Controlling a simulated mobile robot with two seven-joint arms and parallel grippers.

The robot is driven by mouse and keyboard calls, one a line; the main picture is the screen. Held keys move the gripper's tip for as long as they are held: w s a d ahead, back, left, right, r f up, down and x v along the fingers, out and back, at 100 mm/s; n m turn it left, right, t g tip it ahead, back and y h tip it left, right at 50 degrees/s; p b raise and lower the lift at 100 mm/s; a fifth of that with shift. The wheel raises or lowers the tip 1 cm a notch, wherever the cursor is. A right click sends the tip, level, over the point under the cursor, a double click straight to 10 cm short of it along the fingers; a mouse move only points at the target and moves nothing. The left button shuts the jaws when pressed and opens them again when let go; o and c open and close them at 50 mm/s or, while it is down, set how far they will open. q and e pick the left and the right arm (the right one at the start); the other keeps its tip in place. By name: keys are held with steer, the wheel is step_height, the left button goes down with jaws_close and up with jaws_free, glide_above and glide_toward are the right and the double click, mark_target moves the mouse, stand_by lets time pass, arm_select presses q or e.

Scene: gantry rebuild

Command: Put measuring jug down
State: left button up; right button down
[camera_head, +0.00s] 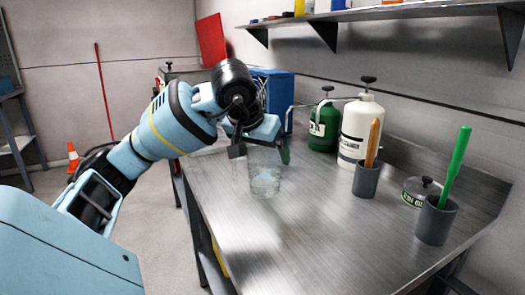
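The measuring jug (265,181) is a clear, see-through vessel, upright at the left part of the steel bench (310,235). Its base appears at the bench top; I cannot tell whether it touches. My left gripper (260,154) comes in from the left, with its fingers spread to either side of the jug's upper part. Whether the fingers press on the jug or stand just clear of it is not clear. The jug's handle cannot be made out. My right gripper is not in view.
A grey cup with an orange-handled tool (366,180), a low green-and-white tin (421,191) and a grey cup with a green-handled tool (436,221) stand to the right. White (361,130) and green (325,126) canisters and a blue box (276,90) stand behind. The front bench is clear.

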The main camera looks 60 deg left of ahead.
arm_select(q)
steer(key=shift+o, duration=0.6)
steer(key=shift+r, duration=0.1)
steer(key=p+v, duration=0.6)
steer(key=v, duration=0.6)
stand_by(0.9)
